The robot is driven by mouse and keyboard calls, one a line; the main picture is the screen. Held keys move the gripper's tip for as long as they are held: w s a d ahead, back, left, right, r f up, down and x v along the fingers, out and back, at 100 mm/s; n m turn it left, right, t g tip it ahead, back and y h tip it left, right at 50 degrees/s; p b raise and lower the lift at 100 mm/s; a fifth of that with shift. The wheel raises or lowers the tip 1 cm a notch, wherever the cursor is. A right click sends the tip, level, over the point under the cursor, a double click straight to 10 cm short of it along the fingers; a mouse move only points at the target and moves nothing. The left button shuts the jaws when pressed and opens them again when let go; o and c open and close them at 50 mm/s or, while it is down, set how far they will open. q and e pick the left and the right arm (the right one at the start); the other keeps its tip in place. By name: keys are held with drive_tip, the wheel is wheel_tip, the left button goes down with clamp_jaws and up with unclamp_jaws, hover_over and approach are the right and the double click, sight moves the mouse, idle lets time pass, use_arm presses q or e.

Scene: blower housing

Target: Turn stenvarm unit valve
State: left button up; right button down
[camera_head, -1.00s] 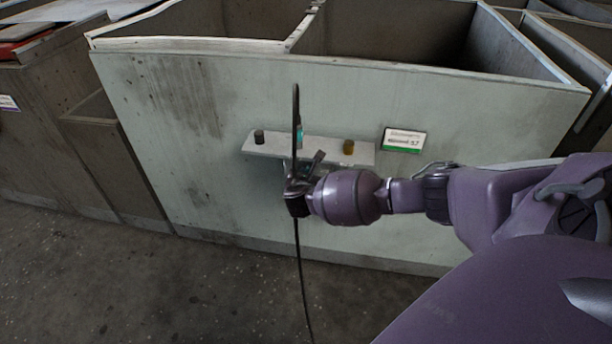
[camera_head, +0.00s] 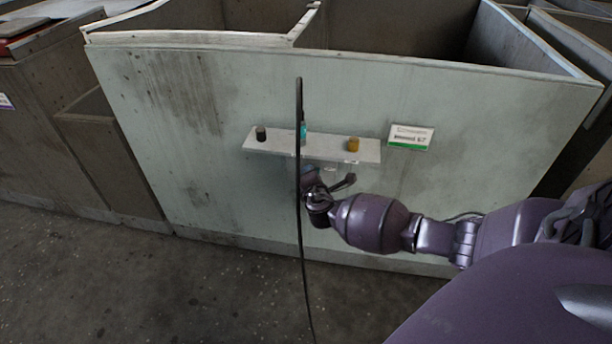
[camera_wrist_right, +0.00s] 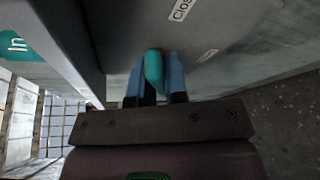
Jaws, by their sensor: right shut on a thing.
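The valve unit is a pale grey shelf-like panel (camera_head: 345,150) on the greenish wall. My right gripper (camera_head: 309,180) is just below the panel. In the right wrist view, my blue fingers (camera_wrist_right: 160,78) are shut on a teal handle (camera_wrist_right: 153,70). My left gripper is not in view.
A white and green sign (camera_head: 410,137) is on the wall to the right of the panel. The dark cable (camera_head: 299,110) hangs in front of the panel to the floor. Bare concrete floor (camera_head: 190,290) lies below. Open-topped bays (camera_head: 390,25) are behind the wall.

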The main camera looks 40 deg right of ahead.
drive_tip(key=shift+s+f+m+b, duration=0.2)
drive_tip(key=shift+f+m+b, duration=0.2)
drive_tip(key=shift+f, duration=0.3)
drive_tip(key=m+t+b, duration=0.1)
drive_tip(key=m+b, duration=0.1)
drive_tip(key=shift+m+b, duration=0.3)
drive_tip(key=shift+b, duration=0.1)
drive_tip(key=shift+w+r+m+t+b, duration=0.1)
drive_tip(key=shift+r+m+t+b, duration=0.3)
drive_tip(key=shift+b, duration=0.3)
drive_tip(key=shift+r+m, duration=0.2)
drive_tip(key=shift+m, duration=0.2)
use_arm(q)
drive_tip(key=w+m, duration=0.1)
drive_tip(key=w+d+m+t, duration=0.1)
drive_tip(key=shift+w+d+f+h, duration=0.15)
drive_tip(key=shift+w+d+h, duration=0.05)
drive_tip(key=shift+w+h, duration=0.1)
use_arm(e)
drive_tip(key=shift+w, duration=0.1)
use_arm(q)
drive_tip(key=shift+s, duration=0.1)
use_arm(e)
drive_tip(key=c, duration=1.1)
unclamp_jaws()
drive_tip(key=shift+c, duration=0.2)
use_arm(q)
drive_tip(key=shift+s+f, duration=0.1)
